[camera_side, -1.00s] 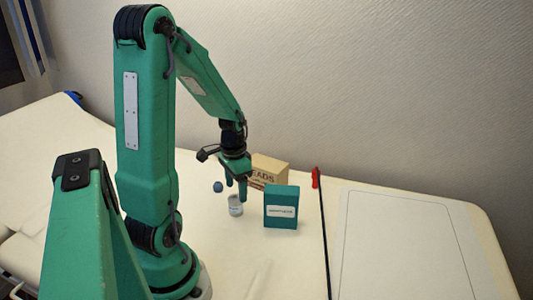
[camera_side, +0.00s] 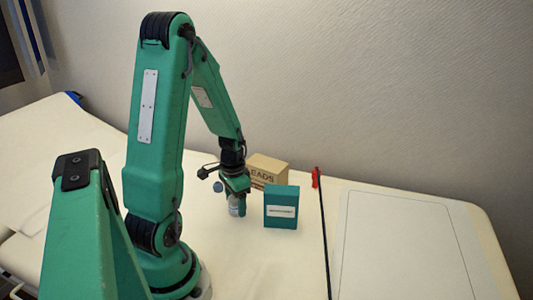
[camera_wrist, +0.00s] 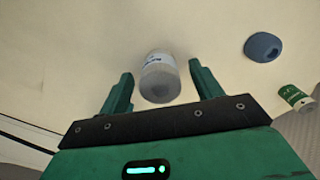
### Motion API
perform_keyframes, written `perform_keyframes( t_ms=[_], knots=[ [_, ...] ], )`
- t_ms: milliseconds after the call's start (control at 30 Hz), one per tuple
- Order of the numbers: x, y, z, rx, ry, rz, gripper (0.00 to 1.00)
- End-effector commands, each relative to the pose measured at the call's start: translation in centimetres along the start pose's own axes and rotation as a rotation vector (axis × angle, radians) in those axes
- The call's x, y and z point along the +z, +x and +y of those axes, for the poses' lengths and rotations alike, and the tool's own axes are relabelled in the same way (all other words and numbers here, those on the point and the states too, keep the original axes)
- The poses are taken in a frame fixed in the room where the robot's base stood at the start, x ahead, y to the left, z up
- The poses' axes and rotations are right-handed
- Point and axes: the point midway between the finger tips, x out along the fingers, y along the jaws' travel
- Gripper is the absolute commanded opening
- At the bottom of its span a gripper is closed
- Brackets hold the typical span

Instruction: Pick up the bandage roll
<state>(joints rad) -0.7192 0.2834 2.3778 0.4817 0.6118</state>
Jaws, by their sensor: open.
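A short white and grey cylinder with a printed label, which I take to be the bandage roll (camera_wrist: 158,80), stands between my gripper's fingers in the wrist view. Its label is too small to read surely. My gripper (camera_wrist: 161,72) is open, one finger on each side, with visible gaps between fingers and roll. In the side view my gripper (camera_side: 237,203) is down around the roll (camera_side: 235,210), whose upper part is partly hidden by the fingers.
A small blue rounded thing (camera_side: 218,187) lies close by to the left; it also shows in the wrist view (camera_wrist: 263,47). A teal box (camera_side: 281,209) and a cardboard box (camera_side: 268,168) stand right and behind. A green-labelled container (camera_wrist: 295,97) shows at the wrist view's right. A dark rod (camera_side: 324,230) lies further right.

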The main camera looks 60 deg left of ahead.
Motion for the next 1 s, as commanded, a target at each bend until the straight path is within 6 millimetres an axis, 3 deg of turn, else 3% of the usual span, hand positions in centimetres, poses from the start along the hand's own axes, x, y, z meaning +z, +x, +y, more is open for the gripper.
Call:
perform_keyframes(
  t_ms=[533, 800, 1000],
  knots=[
    [-0.02, 0.12, -0.01, -0.001, 0.000, 0.001, 0.65],
    [-0.02, 0.11, -0.01, -0.001, 0.000, 0.001, 0.17],
    [-0.03, 0.11, -0.02, -0.001, 0.000, 0.001, 0.17]
  ],
)
